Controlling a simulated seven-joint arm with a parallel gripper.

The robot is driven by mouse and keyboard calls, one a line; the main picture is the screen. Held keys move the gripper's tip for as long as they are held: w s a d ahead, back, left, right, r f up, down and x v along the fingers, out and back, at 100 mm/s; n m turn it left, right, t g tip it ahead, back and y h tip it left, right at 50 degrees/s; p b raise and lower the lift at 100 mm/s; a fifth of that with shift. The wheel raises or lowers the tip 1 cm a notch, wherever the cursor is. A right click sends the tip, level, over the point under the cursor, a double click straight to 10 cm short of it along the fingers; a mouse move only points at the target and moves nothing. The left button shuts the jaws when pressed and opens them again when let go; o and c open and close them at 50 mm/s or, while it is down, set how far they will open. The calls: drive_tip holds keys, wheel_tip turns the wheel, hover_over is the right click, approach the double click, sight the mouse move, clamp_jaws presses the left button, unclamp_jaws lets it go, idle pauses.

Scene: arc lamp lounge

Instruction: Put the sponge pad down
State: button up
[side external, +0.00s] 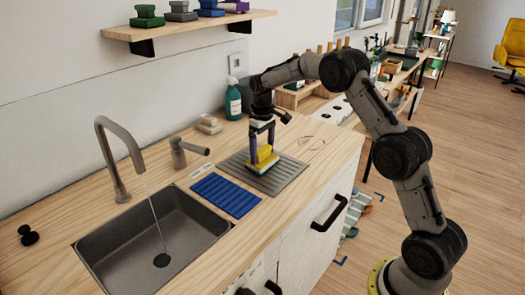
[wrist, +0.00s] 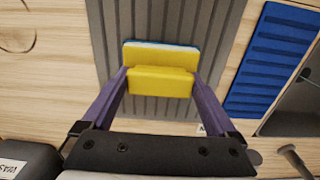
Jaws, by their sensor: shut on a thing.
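The sponge pad (side external: 264,158) is yellow with a raised yellow grip block on top and a thin pale blue and white layer below. It also shows in the wrist view (wrist: 163,57). My gripper (side external: 262,143) points down with its purple fingers shut on the yellow block, one finger on each side, also in the wrist view (wrist: 161,84). The pad is over the grey ribbed mat (side external: 288,177), which shows as grey ribs in the wrist view (wrist: 214,22). I cannot tell whether the pad's underside touches the mat.
A blue ribbed mat (side external: 226,194) lies left of the grey one, beside the sink (side external: 137,250) with its running faucet (side external: 121,150). A teal bottle (side external: 233,100) and a beige block (side external: 209,124) stand behind. Bare counter lies right of the grey mat.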

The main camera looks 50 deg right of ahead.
sight(262, 149)
drive_tip(key=shift+f, duration=0.15)
drive_tip(key=o, duration=1.2)
wheel_tip(262, 149, up, 12)
drive_tip(key=shift+r, duration=0.2)
